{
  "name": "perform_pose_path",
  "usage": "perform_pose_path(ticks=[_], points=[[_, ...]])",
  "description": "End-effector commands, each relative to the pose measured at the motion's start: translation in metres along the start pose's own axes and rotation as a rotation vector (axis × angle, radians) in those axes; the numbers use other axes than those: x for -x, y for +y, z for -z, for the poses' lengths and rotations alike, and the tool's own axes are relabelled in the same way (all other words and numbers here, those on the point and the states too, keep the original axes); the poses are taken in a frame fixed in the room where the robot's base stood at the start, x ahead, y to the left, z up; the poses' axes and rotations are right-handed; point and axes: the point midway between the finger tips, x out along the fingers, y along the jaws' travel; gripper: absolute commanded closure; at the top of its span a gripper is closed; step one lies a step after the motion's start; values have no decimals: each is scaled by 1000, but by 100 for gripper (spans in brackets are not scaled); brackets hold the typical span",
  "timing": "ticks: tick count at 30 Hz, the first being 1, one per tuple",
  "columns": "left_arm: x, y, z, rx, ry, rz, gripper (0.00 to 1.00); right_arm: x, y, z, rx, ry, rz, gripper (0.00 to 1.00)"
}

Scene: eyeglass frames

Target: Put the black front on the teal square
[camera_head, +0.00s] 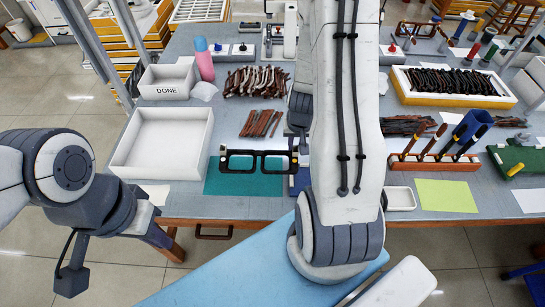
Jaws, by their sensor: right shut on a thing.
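The black front (257,153), an eyeglass frame front with two lens openings, is over the upper part of the teal square (245,187). I cannot tell whether it touches the square or is held just above it. My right gripper (301,146) is shut on the right end of the black front, and my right arm hides much of that gripper. My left gripper (160,238) is at the table's front left edge, away from the front, and its fingers are too unclear to tell open from shut.
A large empty white tray (118,158) stands left of the teal square. Behind are a DONE box (170,91), a pink and blue bottle (203,60) and piles of temple-like brown pieces (262,123). A dark blue patch (297,182) lies right of the square. An orange tool rack (432,163) and a yellow-green square (446,196) are at right.

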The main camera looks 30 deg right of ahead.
Motion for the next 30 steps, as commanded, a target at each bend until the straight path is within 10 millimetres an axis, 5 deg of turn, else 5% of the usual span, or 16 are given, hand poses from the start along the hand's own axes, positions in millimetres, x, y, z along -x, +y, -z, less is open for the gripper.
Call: perform_pose_path(ticks=[3, 9, 19, 30], points=[[1, 0, 0, 0, 0, 0, 100, -16, -27, -4, 8, -3, 1, 100], [2, 0, 0, 0, -1, 0, 100, -30, -50, -5, 2, 0, 0, 100], [-16, -1, -1, 0, -1, 0, 100, -69, -52, -14, 1, -3, -1, 100], [-17, -1, -1, 0, 0, 0, 100, -73, -51, -14, -1, 0, 0, 100]])
